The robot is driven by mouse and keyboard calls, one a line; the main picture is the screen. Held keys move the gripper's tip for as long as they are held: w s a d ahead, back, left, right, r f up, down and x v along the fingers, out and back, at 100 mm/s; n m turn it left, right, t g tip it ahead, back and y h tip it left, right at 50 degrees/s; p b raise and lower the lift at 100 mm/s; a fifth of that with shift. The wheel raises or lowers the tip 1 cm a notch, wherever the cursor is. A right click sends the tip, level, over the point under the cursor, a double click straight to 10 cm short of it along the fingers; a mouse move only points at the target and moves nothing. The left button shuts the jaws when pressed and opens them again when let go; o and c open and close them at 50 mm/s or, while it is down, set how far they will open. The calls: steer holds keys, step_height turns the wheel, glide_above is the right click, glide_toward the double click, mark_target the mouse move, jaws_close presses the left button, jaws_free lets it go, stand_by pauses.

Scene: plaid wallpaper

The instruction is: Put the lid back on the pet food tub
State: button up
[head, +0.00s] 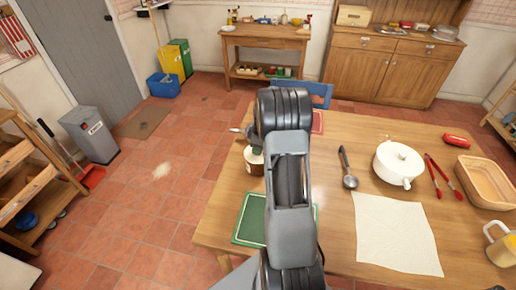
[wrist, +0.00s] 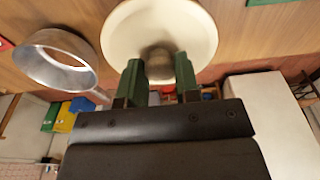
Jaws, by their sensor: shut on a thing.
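In the wrist view a round cream lid (wrist: 200,30) fills the top middle. My gripper (wrist: 159,72) has its two green fingers close together at the lid's centre, shut on its small knob, which is blurred and shadowed. In the head view the brown tub (head: 257,170) stands at the left side of the table, partly hidden behind my arm. A pale band shows at its top; I cannot tell whether this is its rim or the lid. The tub's body is not clear in the wrist view.
A green mat (head: 250,218) lies at the table's front left. A metal ring-shaped thing (wrist: 42,72) is near my gripper.

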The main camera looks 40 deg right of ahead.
steer(key=o, duration=1.4)
steer(key=shift+o, duration=0.2)
steer(key=shift+r, duration=0.15)
steer(key=shift+r+p, duration=2)
steer(key=shift+r, duration=1.4)
jaws_close()
steer(key=shift+f, duration=0.35)
